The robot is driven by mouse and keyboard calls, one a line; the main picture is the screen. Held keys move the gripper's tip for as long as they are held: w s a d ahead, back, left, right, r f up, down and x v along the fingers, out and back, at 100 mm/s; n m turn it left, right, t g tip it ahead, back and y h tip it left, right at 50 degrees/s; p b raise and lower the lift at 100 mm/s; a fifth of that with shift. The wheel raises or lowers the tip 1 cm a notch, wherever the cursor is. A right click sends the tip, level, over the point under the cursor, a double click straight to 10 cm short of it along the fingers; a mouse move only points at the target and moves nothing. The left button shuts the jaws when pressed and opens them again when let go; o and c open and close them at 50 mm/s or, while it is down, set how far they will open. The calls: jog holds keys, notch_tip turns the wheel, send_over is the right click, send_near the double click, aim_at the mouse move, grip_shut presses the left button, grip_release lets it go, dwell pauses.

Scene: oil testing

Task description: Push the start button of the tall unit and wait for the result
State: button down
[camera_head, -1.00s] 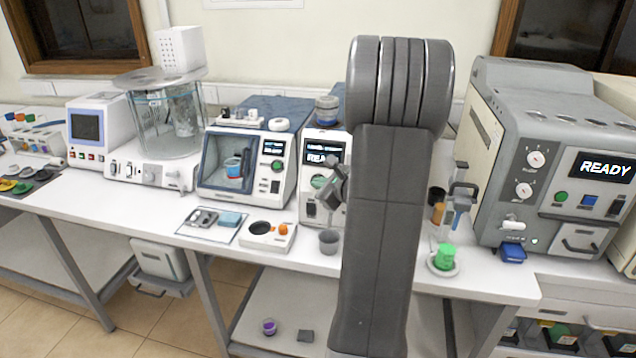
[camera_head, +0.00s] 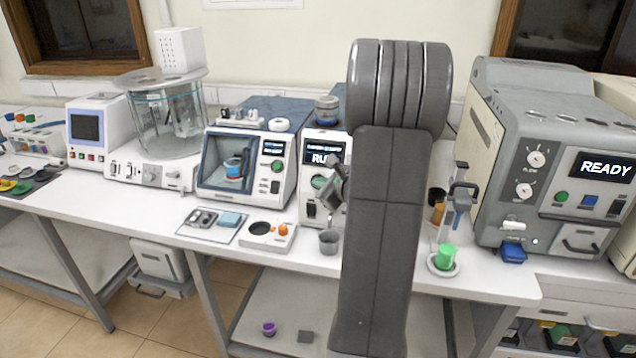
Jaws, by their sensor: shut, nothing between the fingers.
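The tall unit (camera_head: 312,205) is a narrow white device with a dark lid knob on top, near the middle of the bench. Its dark screen (camera_head: 320,155) shows white letters starting "RU"; the rest is hidden behind my arm. A green button (camera_head: 317,182) sits on its front below the screen. My gripper (camera_head: 333,190) is shut and empty in front of the unit, just right of the green button. I cannot tell whether the fingertips touch the panel. My grey arm covers the unit's right side.
A white device with a blue beaker (camera_head: 234,167) inside stands left of the unit. A grey cup (camera_head: 329,242) and a small white tray (camera_head: 257,241) lie in front. A large grey machine (camera_head: 487,150) reading "READY" stands at the right, near a green cup (camera_head: 445,255).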

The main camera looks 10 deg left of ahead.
jog(key=shift+s+r, duration=0.35)
jog(key=shift+s, duration=0.4)
jog(key=s, duration=0.1)
jog(key=s+r, duration=0.1)
jog(key=s, duration=0.1)
jog(key=s+r, duration=0.1)
jog(key=shift+s+a, duration=0.1)
jog(key=shift+s, duration=0.15)
dwell(0.6)
